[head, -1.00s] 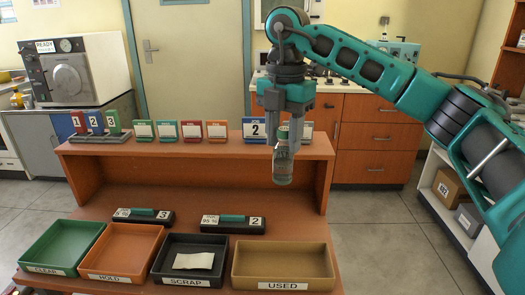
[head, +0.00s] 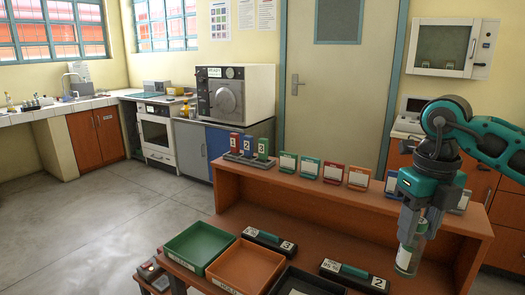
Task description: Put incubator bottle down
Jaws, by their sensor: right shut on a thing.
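The incubator bottle (head: 404,261) is a small clear bottle with a pale label. My right gripper (head: 412,232) points down and is shut on its upper part. The bottle hangs upright in front of the right part of the wooden bench's raised shelf (head: 330,194), and I cannot tell its exact height above the lower top. My left gripper is not in view.
On the lower top are a green tray (head: 199,245), an orange tray (head: 245,268), a black tray (head: 304,283) and two dark blocks marked 3 (head: 269,241) and 2 (head: 354,275). Coloured cards (head: 333,173) and numbered stands (head: 248,147) line the shelf. Open floor (head: 120,215) lies left.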

